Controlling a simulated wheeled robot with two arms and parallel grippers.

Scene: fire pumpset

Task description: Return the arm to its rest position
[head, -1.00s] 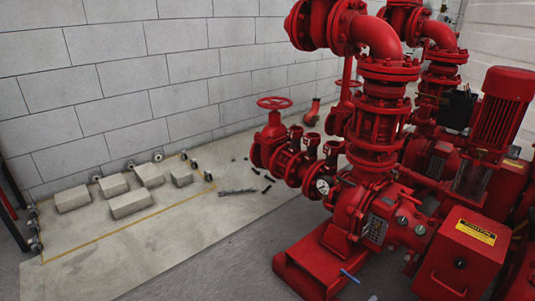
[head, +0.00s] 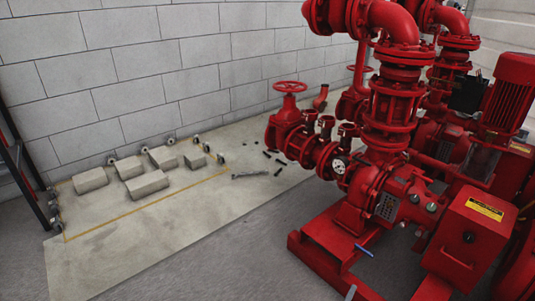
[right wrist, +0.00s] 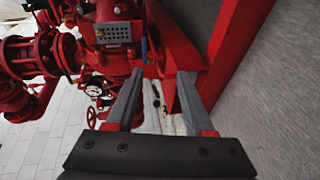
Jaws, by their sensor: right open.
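My right gripper (right wrist: 158,92) is open, and its two grey fingers stand apart in the right wrist view with nothing between them. The pump's red body and base lie beyond the fingers. A small blue handle (right wrist: 144,50) on the pump shows past the fingertips, and it also shows in the head view (head: 363,250). In the head view only a grey tip of my right gripper (head: 350,293) shows at the bottom edge, in front of the red base. The rest of the right arm is out of the picture. My left gripper is in neither view.
The red pumpset (head: 390,150) with pipes, valves and a control box (head: 470,235) fills the right side. Several concrete blocks (head: 148,184) lie on a pale slab (head: 110,255) by the block wall (head: 150,75). Small loose parts lie near the valves. The grey floor at front left is clear.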

